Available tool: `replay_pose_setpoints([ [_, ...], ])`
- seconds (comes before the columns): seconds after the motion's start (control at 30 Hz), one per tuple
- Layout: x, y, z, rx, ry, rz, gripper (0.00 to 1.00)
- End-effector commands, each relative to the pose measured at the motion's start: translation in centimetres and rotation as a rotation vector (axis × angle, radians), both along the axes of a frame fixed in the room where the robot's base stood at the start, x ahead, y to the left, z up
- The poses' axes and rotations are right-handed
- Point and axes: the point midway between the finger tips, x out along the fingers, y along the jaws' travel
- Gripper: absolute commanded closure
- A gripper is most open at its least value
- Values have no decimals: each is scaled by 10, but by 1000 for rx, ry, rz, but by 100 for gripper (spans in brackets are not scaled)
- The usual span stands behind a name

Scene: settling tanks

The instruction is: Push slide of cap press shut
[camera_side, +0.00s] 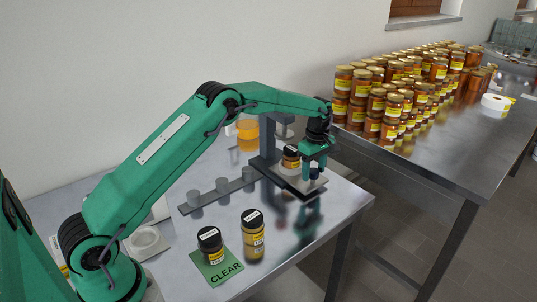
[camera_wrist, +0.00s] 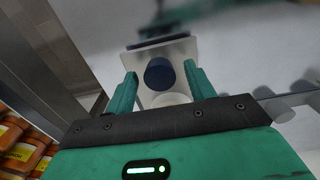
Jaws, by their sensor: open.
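The cap press (camera_side: 268,140) is a dark grey frame at the back of the near steel table. A dark blue knob (camera_wrist: 159,74) stands on the pale slide plate (camera_wrist: 180,50) in the wrist view. My gripper (camera_side: 316,172) points down over the slide; its open green fingers (camera_wrist: 160,84) are on either side of the knob. I cannot tell whether they touch it. A pale disc (camera_wrist: 171,99) shows near the gripper's edge.
Two dark-capped jars stand in front: one (camera_side: 210,245) on the green CLEAR mat (camera_side: 226,272), one (camera_side: 253,238) beside it. A rail (camera_side: 222,192) with grey cups runs left of the press. An orange container (camera_side: 247,132) is behind. Stacked honey jars (camera_side: 395,95) fill the right table.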

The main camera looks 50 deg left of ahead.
Motion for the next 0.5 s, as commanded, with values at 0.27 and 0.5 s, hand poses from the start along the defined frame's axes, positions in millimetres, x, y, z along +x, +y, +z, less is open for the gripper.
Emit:
replay_pose_setpoints([
  [0.27, 0, 0, 0, 0, 0, 0, 63],
  [0.5, 0, 0, 0, 0, 0, 0, 100],
])
